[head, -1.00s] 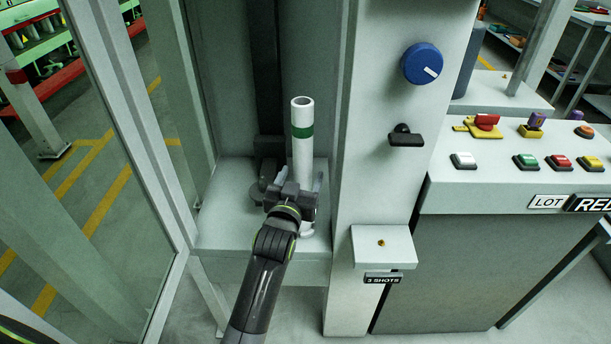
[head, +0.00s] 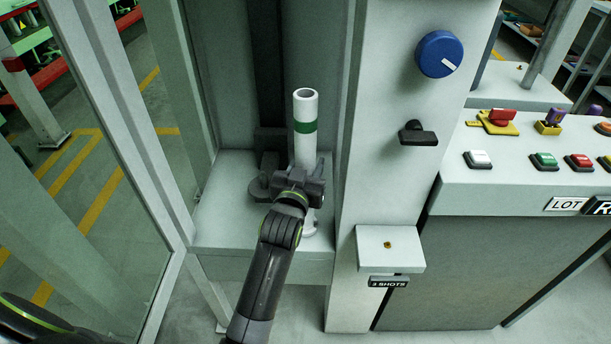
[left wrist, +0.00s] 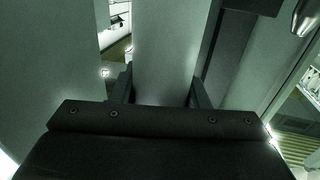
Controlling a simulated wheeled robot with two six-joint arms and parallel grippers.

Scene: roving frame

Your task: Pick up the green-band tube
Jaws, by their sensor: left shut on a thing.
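The green-band tube (head: 306,108) is a white upright tube with an open top and one green band. It stands on the grey shelf (head: 222,222) inside the cabinet, its flared foot at shelf level. My left gripper (head: 306,172) is shut on the tube below the green band, and its jaws hide that part. In the left wrist view the tube (left wrist: 165,50) rises as a broad pale column between the two fingers. I cannot tell whether its foot touches the shelf. My right gripper is not in view.
A dark vertical rail (head: 267,70) stands behind the tube. A glass panel (head: 110,200) is on the left. On the right, a grey post carries a blue knob (head: 437,54), a black handle (head: 418,134) and a small ledge (head: 388,245). A button console (head: 520,190) stands beyond.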

